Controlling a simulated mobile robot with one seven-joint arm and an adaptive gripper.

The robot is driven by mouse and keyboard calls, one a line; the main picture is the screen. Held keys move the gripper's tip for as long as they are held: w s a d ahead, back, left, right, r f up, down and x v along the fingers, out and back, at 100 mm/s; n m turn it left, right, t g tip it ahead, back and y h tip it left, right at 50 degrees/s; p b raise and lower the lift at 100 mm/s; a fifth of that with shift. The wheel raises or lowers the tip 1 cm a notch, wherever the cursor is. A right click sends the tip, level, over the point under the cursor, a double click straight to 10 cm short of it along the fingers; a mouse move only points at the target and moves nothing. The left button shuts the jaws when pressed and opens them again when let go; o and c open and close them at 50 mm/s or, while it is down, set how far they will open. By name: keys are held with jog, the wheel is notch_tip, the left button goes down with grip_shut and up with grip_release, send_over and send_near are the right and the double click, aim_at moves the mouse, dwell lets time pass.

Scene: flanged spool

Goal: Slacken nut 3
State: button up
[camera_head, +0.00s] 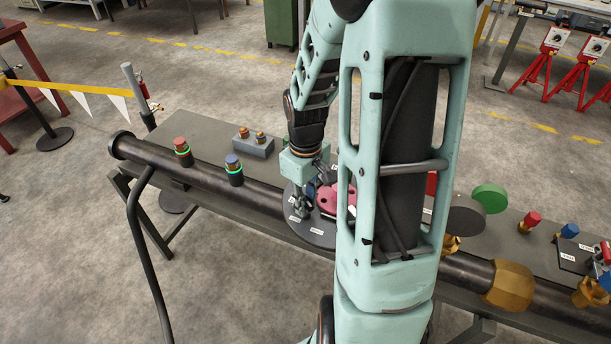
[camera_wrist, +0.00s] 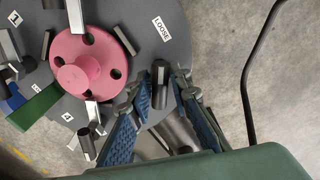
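The spool's grey flange disc (camera_head: 318,234) carries a pink hub (camera_head: 328,198), which also shows in the wrist view (camera_wrist: 82,72). Silver and dark studs stand around the hub. A "LOOSE" label (camera_wrist: 162,28) and a "1" label (camera_wrist: 15,18) show; I cannot read a 3 anywhere. My gripper (camera_wrist: 154,96) is at the disc's edge, its blue-padded fingers apart. A dark peg-like piece (camera_wrist: 160,82) stands between them, with visible gaps; I cannot tell whether it is nut 3. In the head view my gripper (camera_head: 304,206) is partly hidden.
A dark pipe (camera_head: 215,185) runs along the bench (camera_head: 200,127). Red-topped (camera_head: 181,146) and blue-topped (camera_head: 233,165) fittings stand on the pipe, left of the disc. A green disc (camera_head: 490,198) and brass fittings lie right. My arm hides the middle.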

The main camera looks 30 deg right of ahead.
jog(key=shift+f+b, duration=0.1)
jog(key=shift+b, duration=0.2)
jog(key=shift+m+b, duration=0.3)
jog(key=shift+m, duration=0.8)
notch_tip(320, 180, up, 7)
jog(key=p, duration=0.5)
jog(key=shift+p, duration=0.35)
